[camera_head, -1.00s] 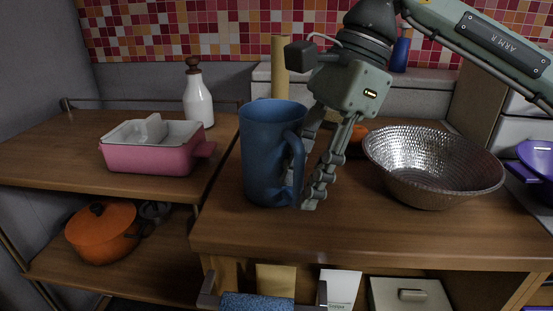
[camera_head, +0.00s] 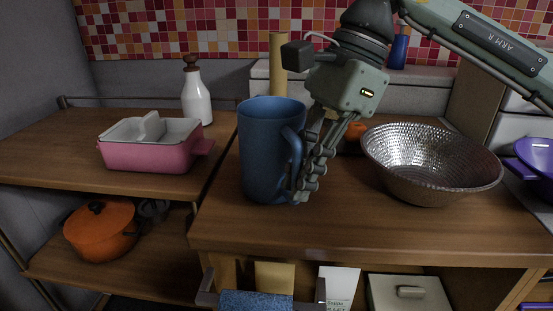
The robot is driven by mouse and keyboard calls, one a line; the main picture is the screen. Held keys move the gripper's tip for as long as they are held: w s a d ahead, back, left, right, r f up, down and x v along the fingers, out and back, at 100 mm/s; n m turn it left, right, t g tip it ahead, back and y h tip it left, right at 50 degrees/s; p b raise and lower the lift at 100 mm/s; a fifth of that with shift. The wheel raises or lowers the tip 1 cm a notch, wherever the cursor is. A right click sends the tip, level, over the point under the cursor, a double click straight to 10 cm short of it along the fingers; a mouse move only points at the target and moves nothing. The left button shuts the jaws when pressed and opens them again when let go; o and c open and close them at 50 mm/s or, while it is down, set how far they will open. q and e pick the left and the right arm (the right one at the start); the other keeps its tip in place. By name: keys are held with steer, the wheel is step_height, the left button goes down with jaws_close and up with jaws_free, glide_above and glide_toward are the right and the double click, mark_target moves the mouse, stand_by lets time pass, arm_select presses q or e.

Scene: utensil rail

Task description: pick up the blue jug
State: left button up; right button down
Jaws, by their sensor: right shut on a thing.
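The blue jug (camera_head: 266,152) stands upright at the left part of the wooden counter (camera_head: 350,232), with its handle on the right side. My right gripper (camera_head: 298,188) comes down from the upper right and is shut on the jug's handle. Its fingers hide part of the handle. The jug's base appears to rest on the counter; I see no clear gap. My left gripper is not in view.
A hammered metal bowl (camera_head: 430,188) stands to the right of my right gripper. On the left shelf are a pink baking dish (camera_head: 150,155) and a white bottle (camera_head: 197,102). An orange pot (camera_head: 98,236) sits on the lower shelf. The counter front is clear.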

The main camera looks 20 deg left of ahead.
mark_target(303, 144)
steer(key=shift+r, duration=0.1)
steer(key=shift+r, duration=0.75)
step_height(303, 144, up, 3)
steer(key=shift+f, duration=0.2)
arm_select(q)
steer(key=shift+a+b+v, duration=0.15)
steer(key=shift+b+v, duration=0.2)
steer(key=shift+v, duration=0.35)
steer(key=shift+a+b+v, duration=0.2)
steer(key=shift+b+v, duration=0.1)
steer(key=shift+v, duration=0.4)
arm_select(e)
steer(key=s+a+r, duration=0.4)
steer(key=s+r, duration=0.2)
steer(key=s, duration=0.4)
steer(key=shift+s+a+r, duration=0.25)
steer(key=shift+s+r, duration=0.15)
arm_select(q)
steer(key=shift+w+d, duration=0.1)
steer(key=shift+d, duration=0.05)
